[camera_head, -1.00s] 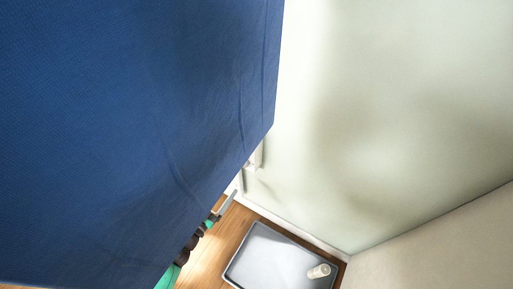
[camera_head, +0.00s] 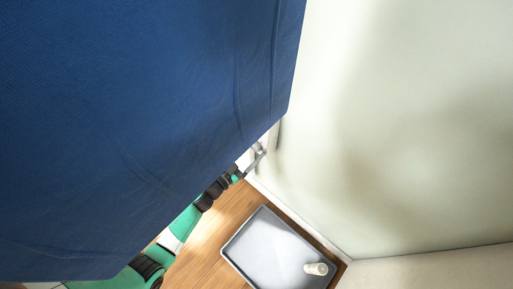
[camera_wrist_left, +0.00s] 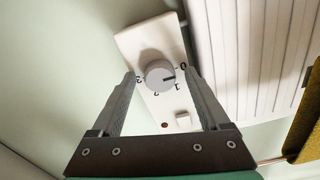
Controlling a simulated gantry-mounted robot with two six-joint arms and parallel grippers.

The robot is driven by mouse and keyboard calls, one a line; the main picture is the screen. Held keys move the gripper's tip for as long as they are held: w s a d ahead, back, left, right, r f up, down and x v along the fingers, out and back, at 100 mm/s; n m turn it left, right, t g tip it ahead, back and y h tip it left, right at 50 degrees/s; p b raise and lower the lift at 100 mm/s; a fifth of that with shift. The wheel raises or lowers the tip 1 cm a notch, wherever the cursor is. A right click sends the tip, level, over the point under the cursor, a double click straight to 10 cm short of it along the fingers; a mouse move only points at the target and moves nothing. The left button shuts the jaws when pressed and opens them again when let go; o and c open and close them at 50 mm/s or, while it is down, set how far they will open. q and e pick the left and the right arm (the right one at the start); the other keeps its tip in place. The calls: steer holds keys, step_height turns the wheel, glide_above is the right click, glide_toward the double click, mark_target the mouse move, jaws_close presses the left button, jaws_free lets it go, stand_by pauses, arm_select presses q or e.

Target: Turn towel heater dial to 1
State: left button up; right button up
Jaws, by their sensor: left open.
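In the left wrist view, a white control box (camera_wrist_left: 128,44) is on a pale wall. It bears a round grey dial (camera_wrist_left: 160,76) with numbers 0 to 3 around it. The dial's dark mark points between 0 and 1. My left gripper (camera_wrist_left: 158,72) is open, its fingertips on either side of the dial, apart from it as far as I can see. In the head view, my left gripper (camera_head: 256,162) shows small beside the wall, partly hidden by blue cloth. My right gripper is not in view.
Large blue cloth (camera_head: 140,120) hides much of the head view. A grey tray (camera_head: 265,248) with a pale cylinder (camera_head: 316,269) lies on the wooden floor. White radiator panels (camera_wrist_left: 250,50) and mustard cloth (camera_wrist_left: 308,115) are right of the box. A red light and a switch (camera_wrist_left: 183,120) are below the dial.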

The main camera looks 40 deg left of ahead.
arm_select(q)
steer(key=shift+s, duration=0.3)
steer(key=shift+c, duration=1.2)
jaws_close()
steer(key=shift+m, duration=0.4)
steer(key=m, duration=1.1)
